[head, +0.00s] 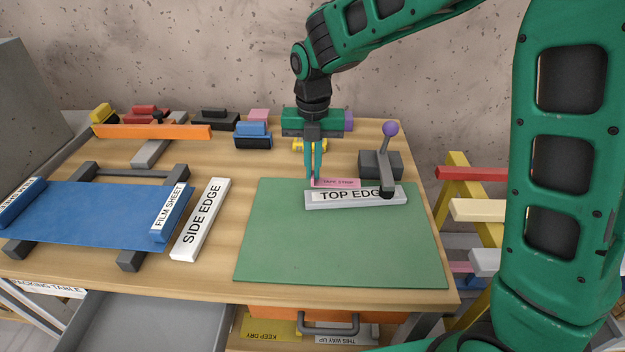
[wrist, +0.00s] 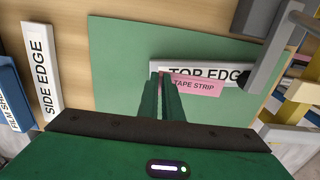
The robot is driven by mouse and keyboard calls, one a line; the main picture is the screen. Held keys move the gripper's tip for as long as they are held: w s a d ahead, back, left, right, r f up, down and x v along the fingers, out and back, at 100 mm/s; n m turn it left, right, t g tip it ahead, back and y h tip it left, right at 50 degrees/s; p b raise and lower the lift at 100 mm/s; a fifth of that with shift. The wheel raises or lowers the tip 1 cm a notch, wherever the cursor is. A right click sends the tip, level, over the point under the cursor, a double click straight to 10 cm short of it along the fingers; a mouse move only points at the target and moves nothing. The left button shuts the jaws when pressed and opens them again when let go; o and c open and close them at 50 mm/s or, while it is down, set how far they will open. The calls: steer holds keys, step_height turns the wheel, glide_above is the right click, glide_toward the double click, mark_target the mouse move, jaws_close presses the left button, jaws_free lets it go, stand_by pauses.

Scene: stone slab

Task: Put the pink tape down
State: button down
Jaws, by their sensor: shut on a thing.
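The pink tape (head: 340,183) is a short strip marked "TAPE STRIP". It also shows in the wrist view (wrist: 198,88). My gripper (head: 314,182) points down and is shut on the left end of the tape. In the wrist view the tape overlaps the lower part of that bar's lettering. I cannot tell whether the tape touches the bar or the mat.
A "SIDE EDGE" bar (head: 200,220) and a blue film sheet (head: 95,213) on a rack lie left. Several coloured blocks line the back. The mat's front is clear.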

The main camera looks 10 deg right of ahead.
steer(key=shift+w+d+f, duration=0.1)
steer(key=shift+d+f, duration=0.1)
steer(key=shift+f, duration=1.9)
steer(key=c, duration=1.9)
jaws_free()
steer(key=shift+f, duration=0.1)
steer(key=shift+c, duration=0.2)
step_height(320, 180, up, 12)
steer(key=shift+r, duration=0.1)
